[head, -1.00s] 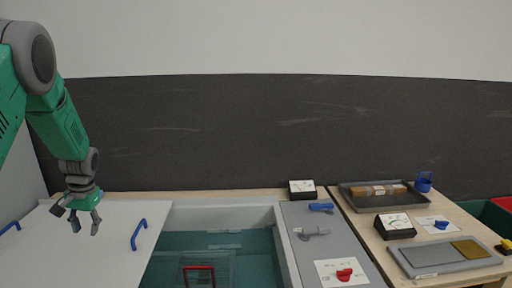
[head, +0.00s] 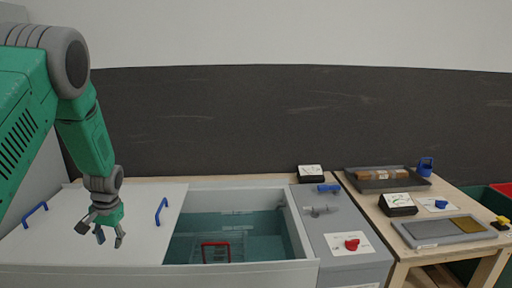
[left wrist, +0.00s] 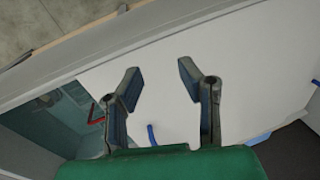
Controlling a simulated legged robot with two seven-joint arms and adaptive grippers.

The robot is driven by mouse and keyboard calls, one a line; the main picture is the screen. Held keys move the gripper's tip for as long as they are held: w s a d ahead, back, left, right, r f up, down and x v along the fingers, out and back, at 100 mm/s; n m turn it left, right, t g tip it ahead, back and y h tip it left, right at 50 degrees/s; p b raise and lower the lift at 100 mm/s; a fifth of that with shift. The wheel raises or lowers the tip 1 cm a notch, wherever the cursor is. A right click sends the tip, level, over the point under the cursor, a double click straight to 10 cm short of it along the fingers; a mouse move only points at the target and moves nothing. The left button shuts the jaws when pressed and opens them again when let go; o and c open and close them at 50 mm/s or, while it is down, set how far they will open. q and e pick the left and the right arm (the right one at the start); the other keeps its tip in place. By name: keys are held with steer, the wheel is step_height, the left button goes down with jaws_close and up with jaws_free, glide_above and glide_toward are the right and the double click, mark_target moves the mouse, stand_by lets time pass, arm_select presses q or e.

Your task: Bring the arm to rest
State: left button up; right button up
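My left gripper (head: 101,231) hangs from the green left arm (head: 86,135) at the left of the head view. It is over the white lid panel, between two blue handles. In the left wrist view its two fingers (left wrist: 160,88) are spread apart with nothing between them, and the white panel (left wrist: 160,60) lies beyond. The gripper is open and empty. My right gripper is not in view.
The open tank (head: 290,225) with teal inside holds a basket with a red handle (head: 215,243). Blue handles (head: 161,211) (head: 35,213) stand on the lid. A grey panel with a red knob (head: 352,244) and a wooden table with a tray (head: 420,184) are at right.

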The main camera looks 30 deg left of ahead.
arm_select(q)
steer(key=s+d+f+m+t+b, duration=0.15)
steer(key=d+f+b, duration=0.25)
steer(key=d+f, duration=0.65)
steer(key=s+d+f+m+b, duration=0.2)
steer(key=d+f+b, duration=0.1)
steer(key=d+f, duration=0.7)
steer(key=s+d+f+m+h+b, duration=0.1)
steer(key=s+d+f+b, duration=0.1)
steer(key=s+d+f, duration=0.2)
steer(key=s+d+f+m+h+b, duration=0.1)
steer(key=s+d+f+b, duration=0.2)
steer(key=s+d, duration=0.7)
steer(key=d+f, duration=0.1)
steer(key=d, duration=0.2)
steer(key=shift+s, duration=0.3)
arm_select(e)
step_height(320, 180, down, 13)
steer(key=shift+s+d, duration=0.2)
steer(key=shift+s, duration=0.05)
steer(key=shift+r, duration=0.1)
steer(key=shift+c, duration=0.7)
arm_select(q)
steer(key=shift+a, duration=0.1)
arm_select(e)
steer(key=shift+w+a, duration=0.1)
